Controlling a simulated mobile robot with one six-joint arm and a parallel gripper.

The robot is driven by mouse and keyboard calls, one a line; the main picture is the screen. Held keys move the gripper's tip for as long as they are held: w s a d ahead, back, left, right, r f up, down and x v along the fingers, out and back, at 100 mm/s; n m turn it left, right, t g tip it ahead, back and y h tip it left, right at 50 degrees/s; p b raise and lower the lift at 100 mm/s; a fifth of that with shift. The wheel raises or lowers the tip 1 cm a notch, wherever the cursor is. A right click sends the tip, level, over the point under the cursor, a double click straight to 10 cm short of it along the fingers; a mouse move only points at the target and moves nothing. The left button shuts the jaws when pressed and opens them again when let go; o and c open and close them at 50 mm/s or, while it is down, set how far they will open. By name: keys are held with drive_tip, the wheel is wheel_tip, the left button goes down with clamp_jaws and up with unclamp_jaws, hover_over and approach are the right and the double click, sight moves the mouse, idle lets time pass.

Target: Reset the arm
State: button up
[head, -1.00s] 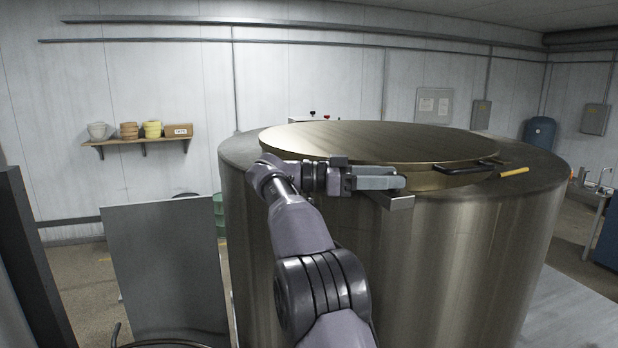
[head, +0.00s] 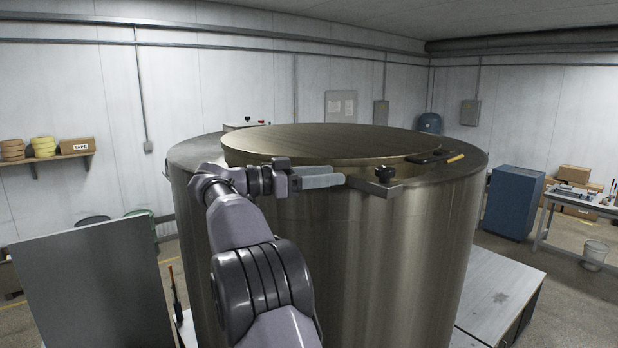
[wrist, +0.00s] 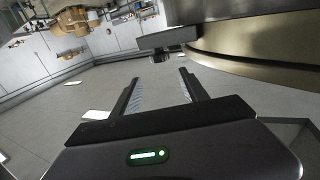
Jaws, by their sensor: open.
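My arm (head: 250,240) reaches up in front of a large metal tank (head: 340,250). My gripper (head: 338,179) is at the height of the tank's upper edge, with its fingers pointing right. In the wrist view my gripper (wrist: 157,88) has its two fingers apart with nothing between them. A round metal lid (head: 320,142) lies on top of the tank. A grey bracket with a dark knob (head: 382,185) sticks out from the tank's rim, just right of the fingertips in the head view. I cannot tell whether the fingers touch it.
A dark handle (head: 428,157) and a yellow bar (head: 455,158) are at the lid's right side. A grey panel (head: 95,285) stands at the left. A blue cabinet (head: 512,202) and a workbench (head: 585,205) are at the right. Open floor shows in the wrist view.

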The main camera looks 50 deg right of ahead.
drive_tip(key=w+a+f+n+t+h+b, duration=0.2)
drive_tip(key=w+a+f+n+t+b, duration=0.75)
drive_tip(key=t+b, duration=1.2)
drive_tip(key=a+f+n+t+y+b, duration=0.25)
drive_tip(key=a+f+y+b, duration=0.35)
drive_tip(key=a+f, duration=0.4)
drive_tip(key=a+f+n+t+y+b, duration=0.2)
drive_tip(key=a+f+n+y+b, duration=0.4)
drive_tip(key=a, duration=0.6)
drive_tip(key=s+a+f+g+y+b, duration=0.1)
drive_tip(key=s+a+f+y+b, duration=0.2)
drive_tip(key=f, duration=0.5)
drive_tip(key=s+a+f+g+y+b, duration=0.1)
drive_tip(key=s+a+f+y, duration=0.1)
drive_tip(key=a+f, duration=0.4)
drive_tip(key=s+a+f+g+b, duration=0.1)
drive_tip(key=s+f+g+b, duration=0.2)
drive_tip(key=s+f, duration=0.4)
drive_tip(key=s+a+f+n+g+y+b, duration=0.1)
drive_tip(key=s+a+f+g+b, duration=0.1)
drive_tip(key=s+f, duration=0.6)
drive_tip(key=s+a+f+g+y+b, duration=0.1)
drive_tip(key=s+f+g+b, duration=0.3)
drive_tip(key=f, duration=1.2)
drive_tip(key=s+b, duration=0.1)
drive_tip(key=s, duration=0.2)
drive_tip(key=shift+s+a+f+n, duration=0.3)
drive_tip(key=shift+a+f, duration=0.05)
drive_tip(key=shift+a, duration=0.05)
